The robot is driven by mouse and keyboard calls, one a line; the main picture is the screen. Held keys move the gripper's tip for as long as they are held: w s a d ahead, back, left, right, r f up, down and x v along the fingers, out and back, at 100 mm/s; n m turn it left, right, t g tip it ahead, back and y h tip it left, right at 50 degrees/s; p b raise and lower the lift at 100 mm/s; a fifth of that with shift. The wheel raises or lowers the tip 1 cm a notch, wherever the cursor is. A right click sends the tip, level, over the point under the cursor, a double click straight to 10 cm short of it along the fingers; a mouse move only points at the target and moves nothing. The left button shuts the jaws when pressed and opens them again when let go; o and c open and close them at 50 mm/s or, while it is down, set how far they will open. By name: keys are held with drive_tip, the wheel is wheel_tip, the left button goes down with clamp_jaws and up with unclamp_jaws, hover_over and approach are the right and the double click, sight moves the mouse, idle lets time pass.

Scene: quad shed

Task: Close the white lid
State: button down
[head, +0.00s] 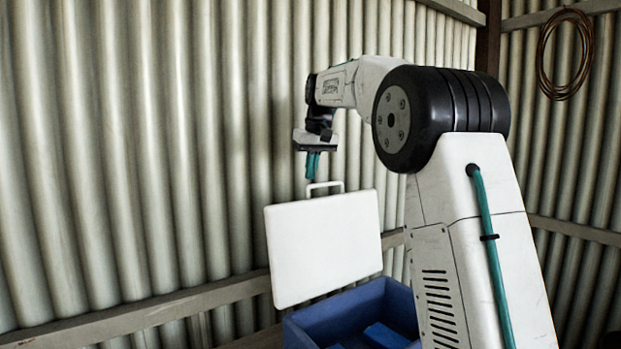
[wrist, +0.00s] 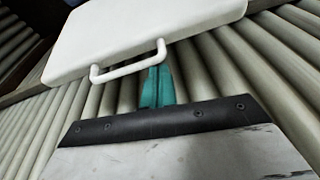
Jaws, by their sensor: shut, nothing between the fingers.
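The white lid (head: 322,248) stands raised, tilted nearly upright, above the back of a blue box (head: 345,315). Its thin white handle (head: 325,186) is on the top edge. My gripper (head: 312,175) points down just above the handle with its teal fingers shut and empty. In the wrist view the lid (wrist: 150,35) fills the upper part, and its handle (wrist: 128,68) passes close by the teal fingertips (wrist: 157,80). I cannot tell whether the fingers touch the handle.
Blue pieces (head: 385,335) lie inside the open box. A corrugated metal wall (head: 130,150) with a wooden rail (head: 140,315) stands close behind the lid. A coil of wire (head: 566,55) hangs at the upper right.

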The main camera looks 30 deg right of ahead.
wheel_tip(320, 180, up, 7)
drive_tip(key=w+n+t, duration=0.1)
drive_tip(key=w, duration=0.2)
wheel_tip(320, 180, down, 10)
drive_tip(key=s, duration=0.1)
drive_tip(key=shift+d+r, duration=0.15)
drive_tip(key=shift+d, duration=0.25)
